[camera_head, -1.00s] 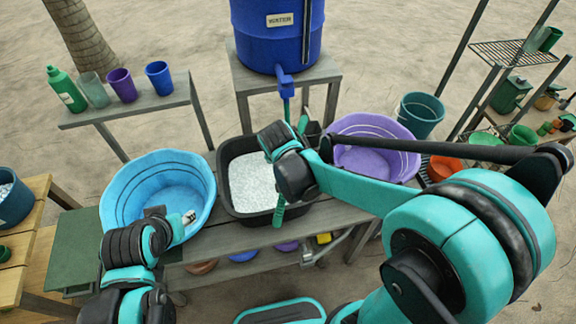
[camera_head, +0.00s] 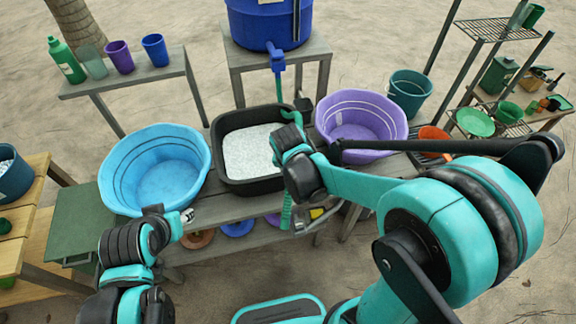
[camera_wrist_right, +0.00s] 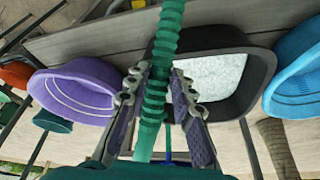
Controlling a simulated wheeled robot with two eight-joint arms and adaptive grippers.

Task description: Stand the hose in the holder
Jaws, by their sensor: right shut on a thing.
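The hose (camera_wrist_right: 170,32) is a green ribbed tube. In the right wrist view my right gripper (camera_wrist_right: 157,88) is shut on it, with a finger on each side. In the head view the hose's lower part (camera_head: 286,212) hangs roughly upright at the bench's front edge, by the black tub's right corner; my wrist hides its middle.
The bench carries a blue basin (camera_head: 108,190), a black tub (camera_head: 225,180) of white material and a purple basin (camera_head: 395,125). A blue barrel (camera_head: 265,30) with a tap stands behind. Bottle and cups stand on the back-left table (camera_head: 130,85). A shelf rack is at right.

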